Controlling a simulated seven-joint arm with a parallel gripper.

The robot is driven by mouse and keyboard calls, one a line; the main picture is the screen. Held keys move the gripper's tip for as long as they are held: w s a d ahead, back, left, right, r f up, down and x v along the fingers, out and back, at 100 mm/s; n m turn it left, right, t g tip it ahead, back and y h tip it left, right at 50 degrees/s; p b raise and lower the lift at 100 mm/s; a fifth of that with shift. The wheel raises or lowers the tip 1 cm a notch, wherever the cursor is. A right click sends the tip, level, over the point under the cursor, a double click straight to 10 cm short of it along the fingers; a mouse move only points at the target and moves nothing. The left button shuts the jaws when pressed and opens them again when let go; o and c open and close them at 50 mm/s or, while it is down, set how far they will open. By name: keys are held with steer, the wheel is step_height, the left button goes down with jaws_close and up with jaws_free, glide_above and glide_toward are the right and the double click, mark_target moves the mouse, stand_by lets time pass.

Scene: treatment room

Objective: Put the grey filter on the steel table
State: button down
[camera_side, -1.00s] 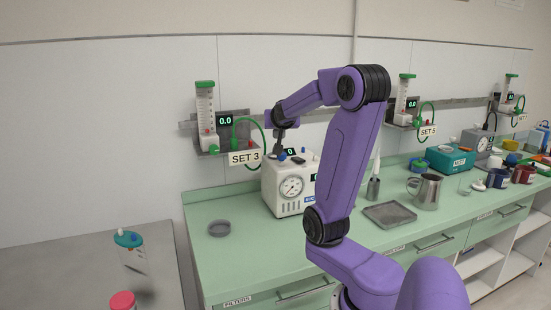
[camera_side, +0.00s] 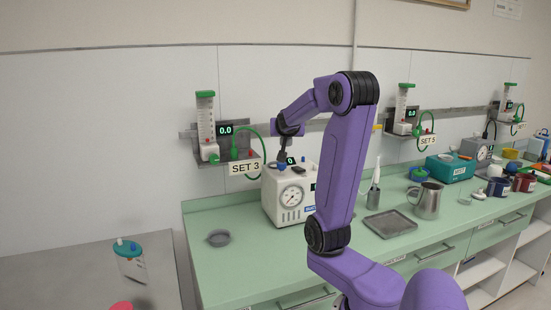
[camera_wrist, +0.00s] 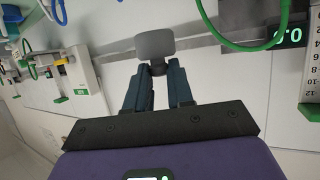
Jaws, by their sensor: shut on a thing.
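My gripper (camera_wrist: 158,72) is shut on a flat grey piece with rounded corners, which looks like the grey filter (camera_wrist: 155,43), with a darker neck between the fingertips. In the side view my gripper (camera_side: 285,154) points down just above or behind the white pump (camera_side: 290,196) with a round gauge. The held piece is too small to make out clearly there. The steel table (camera_side: 75,280) is the grey surface at the lower left, apart from the green counter.
A canister with a teal lid (camera_side: 130,260) stands on the steel table, with a red-topped thing (camera_side: 121,306) at the picture's bottom edge. The SET 3 unit (camera_side: 207,128) hangs on the wall.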

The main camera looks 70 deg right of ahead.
steer(key=w+d+f, duration=0.6)
steer(key=d, duration=0.1)
steer(key=shift+f, duration=0.35)
steer(key=shift+w+d+f, duration=0.35)
steer(key=shift+f, duration=0.25)
steer(key=shift+w+d+f, duration=0.1)
steer(key=shift+f, duration=0.45)
steer(key=shift+w+d+f, duration=0.1)
steer(key=shift+f, duration=1)
steer(key=c, duration=1)
jaws_free()
steer(key=shift+f, duration=0.1)
steer(key=shift+f, duration=0.1)
steer(key=v, duration=1.7)
steer(key=shift+s, duration=0.25)
